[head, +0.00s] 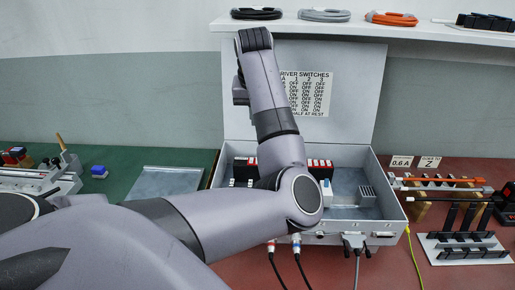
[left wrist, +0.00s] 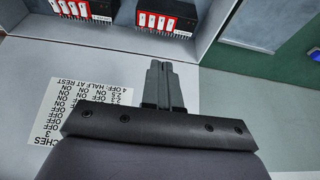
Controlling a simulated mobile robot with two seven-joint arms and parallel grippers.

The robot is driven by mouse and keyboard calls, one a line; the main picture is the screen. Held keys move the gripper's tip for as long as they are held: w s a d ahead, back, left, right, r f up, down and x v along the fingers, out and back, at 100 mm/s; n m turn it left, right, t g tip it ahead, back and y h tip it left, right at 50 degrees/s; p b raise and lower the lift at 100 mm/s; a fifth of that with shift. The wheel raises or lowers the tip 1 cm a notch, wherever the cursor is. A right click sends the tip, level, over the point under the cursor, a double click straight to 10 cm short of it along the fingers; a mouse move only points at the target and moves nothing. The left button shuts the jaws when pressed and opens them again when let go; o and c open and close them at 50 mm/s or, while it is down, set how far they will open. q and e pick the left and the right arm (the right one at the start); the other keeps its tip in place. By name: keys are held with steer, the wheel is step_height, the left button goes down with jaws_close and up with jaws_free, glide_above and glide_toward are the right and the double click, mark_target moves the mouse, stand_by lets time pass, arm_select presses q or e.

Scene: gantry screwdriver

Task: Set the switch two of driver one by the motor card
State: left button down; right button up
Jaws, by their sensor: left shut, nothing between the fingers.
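Two red-and-black drivers with white switches stand in the open grey cabinet: one at left (head: 243,166), one at right (head: 320,164), partly hidden by my arm. In the left wrist view, turned upside down, two drivers (left wrist: 85,9) (left wrist: 166,20) show at the top; I cannot tell which is driver one or read the switch positions. A small card (head: 401,162) reads "0.6 A". A "DRIVER SWITCHES" chart (head: 312,92) is on the raised lid. My left gripper (left wrist: 160,66) is shut and empty, apart from the drivers; my arm hides it in the head view.
The cabinet (head: 341,238) has cables at its front wall. A second card (head: 429,163) stands beside the first. Racks with rods fill the right bench. A metal plate (head: 172,182) lies on the green mat at left. Coiled cables lie on the shelf (head: 290,26).

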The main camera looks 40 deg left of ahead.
arm_select(q)
steer(key=shift+f, duration=0.1)
steer(key=x, duration=1.3)
steer(key=shift+s+d+f, duration=0.15)
steer(key=shift+s+f, duration=0.05)
steer(key=shift+f, duration=0.25)
